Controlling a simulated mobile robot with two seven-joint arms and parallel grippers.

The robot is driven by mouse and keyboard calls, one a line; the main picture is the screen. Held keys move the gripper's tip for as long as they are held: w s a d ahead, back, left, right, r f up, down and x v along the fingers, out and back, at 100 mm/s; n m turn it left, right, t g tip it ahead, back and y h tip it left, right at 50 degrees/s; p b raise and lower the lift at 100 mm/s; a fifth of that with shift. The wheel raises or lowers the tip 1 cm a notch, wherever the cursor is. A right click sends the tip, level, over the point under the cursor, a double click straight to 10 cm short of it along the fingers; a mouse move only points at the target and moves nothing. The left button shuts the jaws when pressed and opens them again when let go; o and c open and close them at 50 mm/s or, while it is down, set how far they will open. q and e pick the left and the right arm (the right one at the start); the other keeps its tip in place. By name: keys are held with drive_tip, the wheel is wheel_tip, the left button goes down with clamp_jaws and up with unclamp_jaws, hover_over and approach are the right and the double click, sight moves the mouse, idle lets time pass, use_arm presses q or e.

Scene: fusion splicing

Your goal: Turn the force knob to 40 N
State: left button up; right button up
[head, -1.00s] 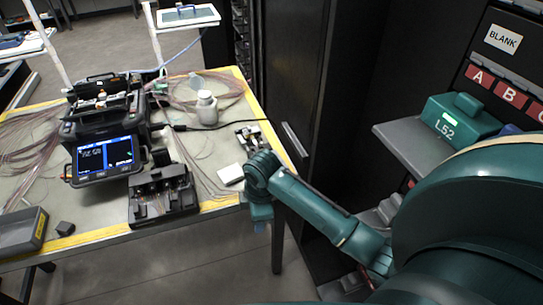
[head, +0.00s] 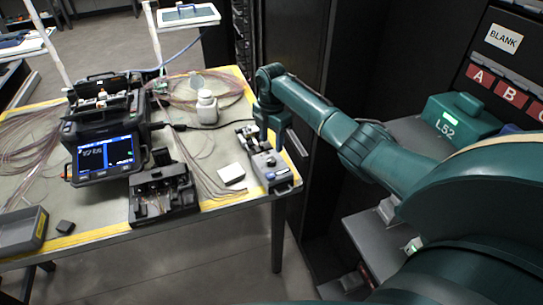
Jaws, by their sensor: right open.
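A small grey box-shaped device (head: 274,176) stands at the right front corner of the table. A round knob (head: 270,161) shows on its top; this is probably the force knob, but its scale and setting are too small to read. My right gripper (head: 277,143) points down just behind and above the device. It is open and nothing shows in its jaws. I cannot tell whether its tips touch the device. My left gripper is out of view.
A white pad (head: 231,174) lies left of the device, and a small dark fixture (head: 246,135) stands behind it. The fusion splicer (head: 105,140), a black tray unit (head: 162,192) and a white bottle (head: 207,107) stand further left. A dark cabinet (head: 300,60) rises behind the table.

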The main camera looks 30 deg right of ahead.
sight(272, 160)
wheel_tip(272, 160, down, 6)
drive_tip(key=b, duration=0.3)
drive_tip(key=shift+r, duration=0.1)
drive_tip(key=shift+f+b, duration=0.6)
drive_tip(key=shift+b, duration=0.05)
drive_tip(key=shift+f, duration=0.1)
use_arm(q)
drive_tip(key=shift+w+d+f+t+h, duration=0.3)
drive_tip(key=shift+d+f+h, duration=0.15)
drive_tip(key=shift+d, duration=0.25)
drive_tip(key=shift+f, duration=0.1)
use_arm(e)
drive_tip(key=c, duration=1)
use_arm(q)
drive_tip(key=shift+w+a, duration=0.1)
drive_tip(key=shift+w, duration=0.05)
